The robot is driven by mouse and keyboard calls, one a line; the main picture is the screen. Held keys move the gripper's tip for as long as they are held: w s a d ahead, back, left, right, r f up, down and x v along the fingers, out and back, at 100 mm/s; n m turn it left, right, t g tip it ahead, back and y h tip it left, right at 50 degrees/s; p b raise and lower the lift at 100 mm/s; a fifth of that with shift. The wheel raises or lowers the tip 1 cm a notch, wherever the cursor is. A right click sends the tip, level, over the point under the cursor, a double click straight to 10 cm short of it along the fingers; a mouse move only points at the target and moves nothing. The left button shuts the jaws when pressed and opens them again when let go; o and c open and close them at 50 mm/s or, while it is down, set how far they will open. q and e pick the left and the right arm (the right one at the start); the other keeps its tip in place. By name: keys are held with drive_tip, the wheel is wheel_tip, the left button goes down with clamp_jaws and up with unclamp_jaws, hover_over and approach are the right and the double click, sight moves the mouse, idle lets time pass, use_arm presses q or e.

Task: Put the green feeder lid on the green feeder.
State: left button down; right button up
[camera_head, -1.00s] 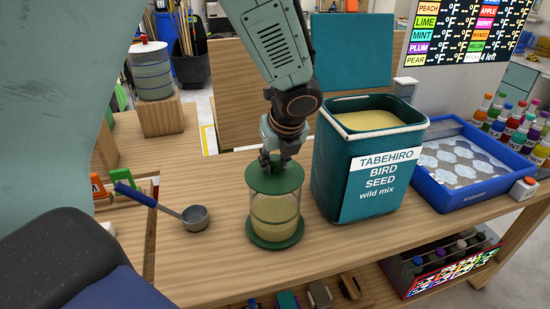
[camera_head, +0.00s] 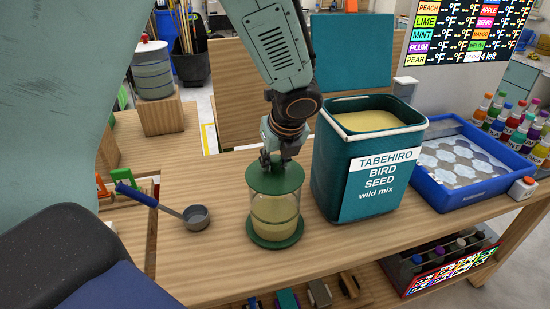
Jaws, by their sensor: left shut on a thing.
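The green feeder (camera_head: 273,212) stands upright on the wooden table, a clear cylinder with a green base and pale seed inside. The green feeder lid (camera_head: 275,182) is a flat green disc lying level at the feeder's top. It looks to be touching the rim, but I cannot tell whether it is fully seated. My left gripper (camera_head: 277,162) points down from above and is shut on the lid at its middle. The lid's grip point is partly hidden by the fingers. My right gripper is not in view.
A teal bird seed bin (camera_head: 345,185) stands close right of the feeder. A scoop (camera_head: 194,216) with a blue handle lies to the left. A blue tray (camera_head: 470,165) is farther right. The table front (camera_head: 330,255) is clear.

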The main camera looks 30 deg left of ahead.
use_arm(q)
drive_tip(key=shift+f+b, duration=0.4)
drive_tip(key=shift+f, duration=0.15)
drive_tip(key=c, duration=0.9)
unclamp_jaws()
drive_tip(key=shift+c, duration=0.2)
drive_tip(key=v, duration=1.2)
